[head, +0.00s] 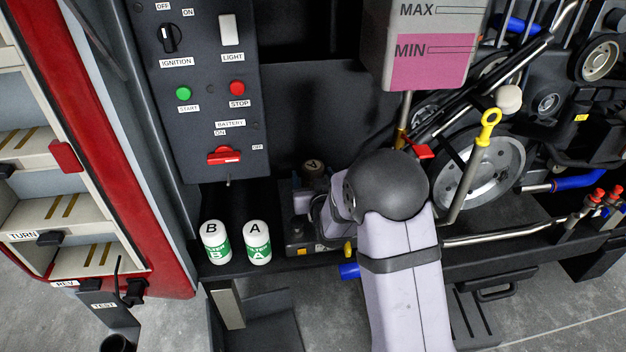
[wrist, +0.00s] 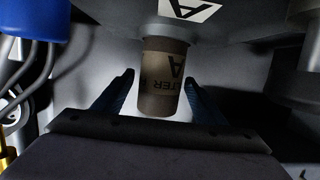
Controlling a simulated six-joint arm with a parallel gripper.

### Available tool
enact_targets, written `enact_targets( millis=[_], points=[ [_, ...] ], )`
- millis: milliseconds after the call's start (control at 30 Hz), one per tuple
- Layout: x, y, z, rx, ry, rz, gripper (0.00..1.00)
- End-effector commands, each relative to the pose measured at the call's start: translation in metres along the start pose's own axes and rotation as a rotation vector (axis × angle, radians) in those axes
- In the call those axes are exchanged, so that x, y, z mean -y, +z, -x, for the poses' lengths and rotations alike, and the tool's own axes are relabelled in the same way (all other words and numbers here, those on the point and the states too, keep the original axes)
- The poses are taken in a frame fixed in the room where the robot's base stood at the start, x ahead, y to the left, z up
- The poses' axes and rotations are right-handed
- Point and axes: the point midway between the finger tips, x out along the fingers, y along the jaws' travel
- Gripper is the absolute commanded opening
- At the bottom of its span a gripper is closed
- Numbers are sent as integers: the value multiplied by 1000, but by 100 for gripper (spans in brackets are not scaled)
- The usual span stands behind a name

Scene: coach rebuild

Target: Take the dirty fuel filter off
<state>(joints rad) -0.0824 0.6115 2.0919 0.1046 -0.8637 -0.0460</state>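The dirty fuel filter (wrist: 165,75) shows in the wrist view as a brown, grimy can marked A, hanging under a dark mount with a white A label (wrist: 190,8). My gripper (wrist: 159,82) is open, with one dark finger on each side of the filter. A gap shows between each finger and the can. In the head view my arm hides most of the gripper and the filter. A round dark top marked A (head: 313,165) shows just behind my arm there. Two clean white and green filters, B (head: 215,243) and A (head: 257,242), stand upright on the ledge to the left.
A control panel (head: 210,100) with switches is at the upper left. A pink-filled tank (head: 420,50), a yellow-ringed dipstick (head: 488,125) and a pulley (head: 490,175) are on the right. In the wrist view, a blue part with cables (wrist: 35,15) is close at left.

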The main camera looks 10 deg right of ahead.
Motion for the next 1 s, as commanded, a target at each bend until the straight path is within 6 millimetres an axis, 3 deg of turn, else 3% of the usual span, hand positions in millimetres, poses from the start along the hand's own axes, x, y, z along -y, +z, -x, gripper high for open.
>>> enact_targets(
  millis=[33,200,267,1000],
  points=[
    [0,0,0,0,0,0,54],
    [0,0,0,0,0,0,14],
    [0,-2,0,-5,0,0,9],
    [0,-32,8,-5,0,0,9]
  ],
)
